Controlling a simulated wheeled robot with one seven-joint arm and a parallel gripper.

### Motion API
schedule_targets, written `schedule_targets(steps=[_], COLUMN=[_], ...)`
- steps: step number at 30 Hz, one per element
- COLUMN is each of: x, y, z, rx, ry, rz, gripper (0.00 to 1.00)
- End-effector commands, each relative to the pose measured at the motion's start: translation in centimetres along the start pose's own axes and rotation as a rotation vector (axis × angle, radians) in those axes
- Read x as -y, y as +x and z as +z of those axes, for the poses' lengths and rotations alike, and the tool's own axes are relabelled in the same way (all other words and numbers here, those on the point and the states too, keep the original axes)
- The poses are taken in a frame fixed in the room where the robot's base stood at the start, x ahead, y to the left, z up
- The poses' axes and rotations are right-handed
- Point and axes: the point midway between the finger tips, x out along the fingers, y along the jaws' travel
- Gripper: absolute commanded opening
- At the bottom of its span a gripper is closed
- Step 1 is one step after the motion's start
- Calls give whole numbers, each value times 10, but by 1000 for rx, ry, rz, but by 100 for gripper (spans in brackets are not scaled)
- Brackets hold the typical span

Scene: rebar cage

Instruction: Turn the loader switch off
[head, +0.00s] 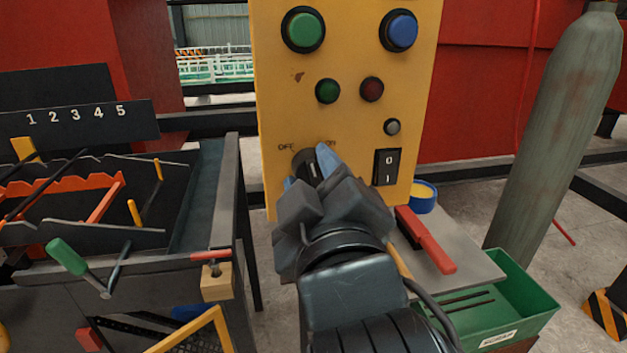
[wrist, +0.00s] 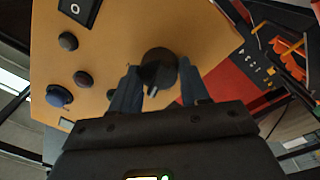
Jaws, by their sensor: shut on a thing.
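The loader switch is a black rotary knob (head: 310,165) low on the yellow panel (head: 345,120), with an "OFF" label at its upper left and a partly hidden "ON" label at its upper right. My gripper (head: 309,173) is at the knob with one blue finger on each side, shut on it. In the wrist view the knob (wrist: 158,66) sits between the two blue fingertips (wrist: 158,85). Its white mark points down there, slightly left, which is roughly up on the panel. The lower part of the knob is hidden by my gripper in the head view.
A black rocker switch (head: 387,167) is close right of the knob. Green (head: 303,30), blue (head: 402,31) and smaller buttons are above. A shelf with a red-handled tool (head: 426,240) and blue tin (head: 423,197) is lower right. A tool rack (head: 80,200) stands left.

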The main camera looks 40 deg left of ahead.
Motion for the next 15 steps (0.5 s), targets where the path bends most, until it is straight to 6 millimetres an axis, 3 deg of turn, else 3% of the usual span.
schedule_targets(steps=[15], x=[1], y=[0], z=[1], rx=[-28], ry=[-421], rz=[-3], gripper=[15])
